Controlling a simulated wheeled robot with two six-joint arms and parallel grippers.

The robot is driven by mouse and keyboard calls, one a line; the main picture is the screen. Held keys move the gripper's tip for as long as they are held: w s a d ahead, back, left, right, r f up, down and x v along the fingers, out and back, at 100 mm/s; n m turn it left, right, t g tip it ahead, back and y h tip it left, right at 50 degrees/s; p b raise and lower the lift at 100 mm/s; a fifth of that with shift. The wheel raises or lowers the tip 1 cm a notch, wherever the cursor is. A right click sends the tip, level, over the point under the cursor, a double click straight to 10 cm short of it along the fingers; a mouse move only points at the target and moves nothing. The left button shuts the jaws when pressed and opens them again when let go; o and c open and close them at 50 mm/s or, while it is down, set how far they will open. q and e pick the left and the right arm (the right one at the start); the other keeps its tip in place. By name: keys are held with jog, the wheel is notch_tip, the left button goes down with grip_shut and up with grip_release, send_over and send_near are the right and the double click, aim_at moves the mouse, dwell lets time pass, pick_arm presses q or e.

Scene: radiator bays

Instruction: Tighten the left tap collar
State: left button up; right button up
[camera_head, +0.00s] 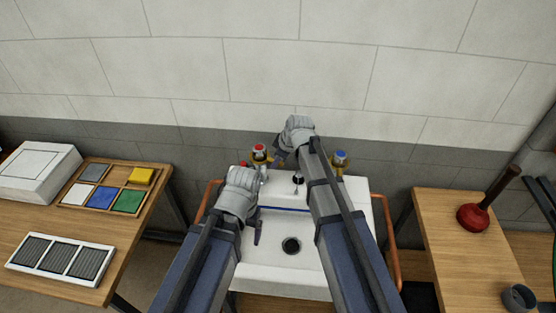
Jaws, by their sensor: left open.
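The left tap (259,149) has a red cap and stands at the back left of the white sink. Its brass-coloured collar (260,160) shows just below the cap, partly hidden lower down. My left gripper (261,203) is open over the left part of the sink, just in front of the left tap. I see no contact with the collar. My right arm reaches across to the back of the sink, and its gripper (280,157) is just right of the left tap, mostly hidden by its own wrist. Whether it is open or shut does not show.
The right tap (340,158) has a blue cap. The sink (275,278) has a dark drain (291,246) and copper-coloured side rails. A left bench holds a tray of coloured blocks (110,187) and a vent panel (61,260).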

grip_shut()
dwell(1.1)
